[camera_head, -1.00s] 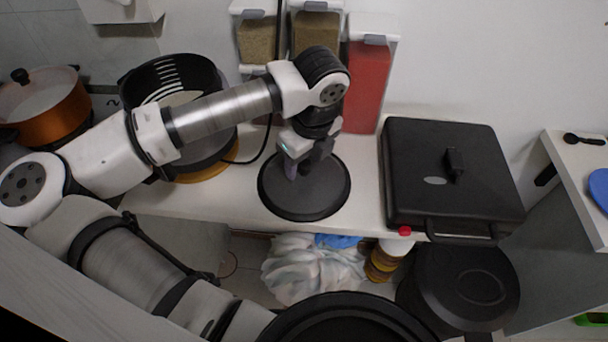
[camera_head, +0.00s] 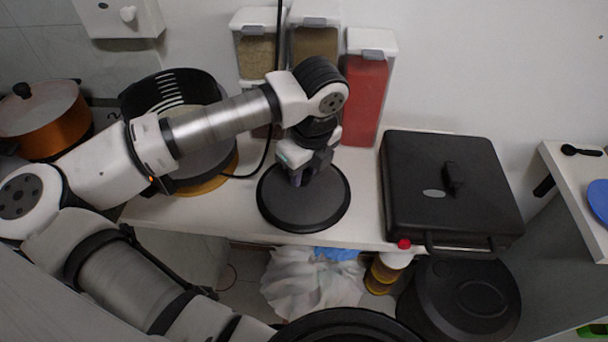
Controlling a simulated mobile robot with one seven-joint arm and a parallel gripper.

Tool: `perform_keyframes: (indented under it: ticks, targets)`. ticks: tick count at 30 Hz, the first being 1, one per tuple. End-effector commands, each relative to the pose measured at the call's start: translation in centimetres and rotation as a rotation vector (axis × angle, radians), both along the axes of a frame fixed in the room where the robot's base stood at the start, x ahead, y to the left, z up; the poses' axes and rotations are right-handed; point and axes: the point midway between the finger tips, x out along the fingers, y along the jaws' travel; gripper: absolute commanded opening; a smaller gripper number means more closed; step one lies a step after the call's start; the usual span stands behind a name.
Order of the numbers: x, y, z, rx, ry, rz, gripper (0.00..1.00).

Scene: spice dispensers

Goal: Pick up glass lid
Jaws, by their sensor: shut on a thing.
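A round dark lid with a black rim (camera_head: 325,205) lies at the middle of the white counter, near its front edge. It looks dark and opaque here, so I cannot tell its glass. My gripper (camera_head: 298,181) points down over the lid's upper left part, at about where a knob would be. It is shut on the lid's handle, which the fingers and wrist hide. Whether the lid rests on the counter or is slightly raised is hard to tell.
A black grill case (camera_head: 450,185) stands to the right. A black basket (camera_head: 170,95) and an orange pot (camera_head: 45,120) stand left. Spice dispensers (camera_head: 368,85) line the wall behind. Below the counter are a white bag (camera_head: 305,283), a bottle (camera_head: 385,268) and a black pot (camera_head: 465,300).

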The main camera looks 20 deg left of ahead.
Motion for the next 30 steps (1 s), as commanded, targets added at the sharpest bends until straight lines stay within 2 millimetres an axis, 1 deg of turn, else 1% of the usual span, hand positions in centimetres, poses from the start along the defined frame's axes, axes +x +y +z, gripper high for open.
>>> perform_keyframes:
  ticks: [1, 5, 12, 15, 18, 21, 24, 30]
  targets:
    - [0.1, 0.1, 1.2, 0.003, -0.004, 0.001, 0.0]
    - [0.1, 0.1, 4.3, 0.003, -0.004, 0.002, 0.0]
    - [0.0, 0.1, 11.5, 0.004, -0.003, 0.002, 0.0]
    - [0.1, 0.1, 14.1, 0.003, -0.003, 0.002, 0.0]
    - [0.1, 0.1, 16.2, 0.003, -0.003, 0.002, 0.0]
    - [0.0, 0.1, 17.7, 0.003, -0.002, 0.002, 0.0]
    - [0.0, 0.1, 18.7, 0.002, -0.001, 0.0, 0.0]
    - [0.0, 0.0, 19.3, 0.001, 0.0, 0.0, 0.0]
